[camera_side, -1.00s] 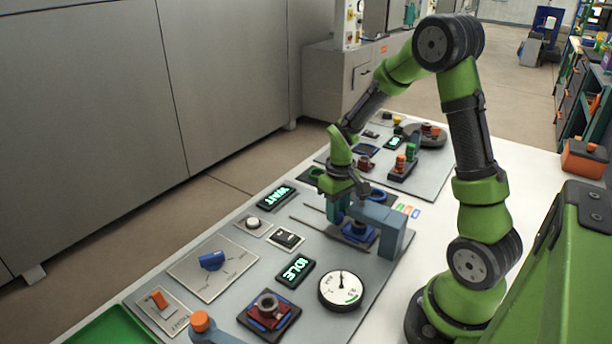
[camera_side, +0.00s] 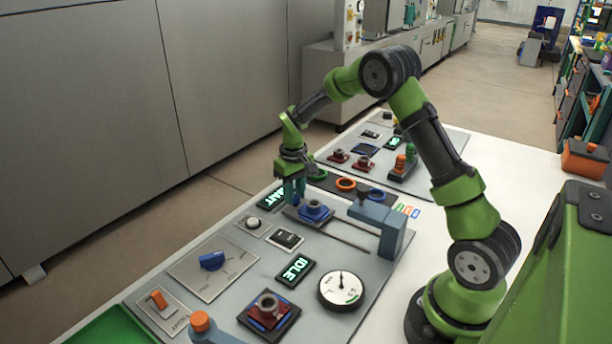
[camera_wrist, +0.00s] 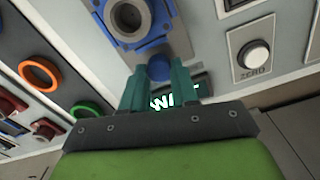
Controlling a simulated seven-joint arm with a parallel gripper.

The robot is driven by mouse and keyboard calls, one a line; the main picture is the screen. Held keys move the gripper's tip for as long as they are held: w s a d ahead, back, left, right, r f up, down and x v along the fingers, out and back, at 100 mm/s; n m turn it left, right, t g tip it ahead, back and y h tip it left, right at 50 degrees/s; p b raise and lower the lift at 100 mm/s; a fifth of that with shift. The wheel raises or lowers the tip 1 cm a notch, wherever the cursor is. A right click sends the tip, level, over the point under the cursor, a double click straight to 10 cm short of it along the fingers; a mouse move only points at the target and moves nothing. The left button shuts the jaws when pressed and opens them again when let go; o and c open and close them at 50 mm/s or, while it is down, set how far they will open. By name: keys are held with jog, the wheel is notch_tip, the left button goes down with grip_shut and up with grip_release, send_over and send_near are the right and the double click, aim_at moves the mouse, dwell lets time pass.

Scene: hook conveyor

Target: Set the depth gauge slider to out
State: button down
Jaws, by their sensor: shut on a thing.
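The slider carriage (camera_side: 311,215) is a grey plate with a blue block and a grey ring-shaped part on top. It sits at the far left end of two dark rails (camera_side: 350,236), away from the blue-grey bracket (camera_side: 393,238). My gripper (camera_side: 294,198) is at the carriage's left end, its teal fingers pointing down. In the wrist view my gripper (camera_wrist: 158,85) is shut on a round blue knob (camera_wrist: 158,68) at the end of the carriage (camera_wrist: 135,22). No "out" mark is readable.
A lit "WAIT" display (camera_side: 270,200) lies just beside my fingers. Green, orange (camera_side: 346,184) and blue rings lie behind the rails. A white dial (camera_side: 341,289) and a lit "IDLE" display (camera_side: 295,271) are in front. The rails between carriage and bracket are clear.

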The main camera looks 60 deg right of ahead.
jog(key=shift+w, duration=0.45)
jog(key=c, duration=0.9)
grip_release()
jog(key=shift+o, duration=0.2)
jog(key=shift+r, duration=0.15)
notch_tip(320, 180, up, 17)
jog(key=shift+f, duration=0.2)
